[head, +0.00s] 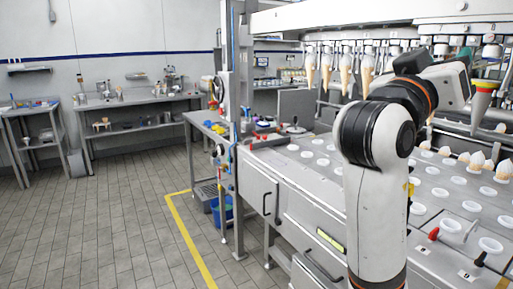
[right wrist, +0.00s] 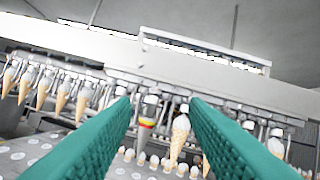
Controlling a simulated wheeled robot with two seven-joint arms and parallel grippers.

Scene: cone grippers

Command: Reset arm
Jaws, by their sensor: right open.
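My right arm rises at the right of the head view, and the right gripper's body (head: 452,84) is raised near the row of hanging cones. In the right wrist view the right gripper (right wrist: 160,106) is open, its two green ribbed fingers apart and not closed on anything. Between the fingers, further off, show a wafer cone (right wrist: 180,136) and a holder with red and yellow bands (right wrist: 146,124); the banded holder also shows in the head view (head: 485,87). My left gripper is in neither view.
Several cones (head: 346,73) hang from the machine's overhead rail. White cups (head: 450,225) and upright cones stand on the metal deck below. A blue bucket (head: 221,211) stands on the floor by a yellow line. Open tiled floor lies at left, with side tables (head: 140,105) behind.

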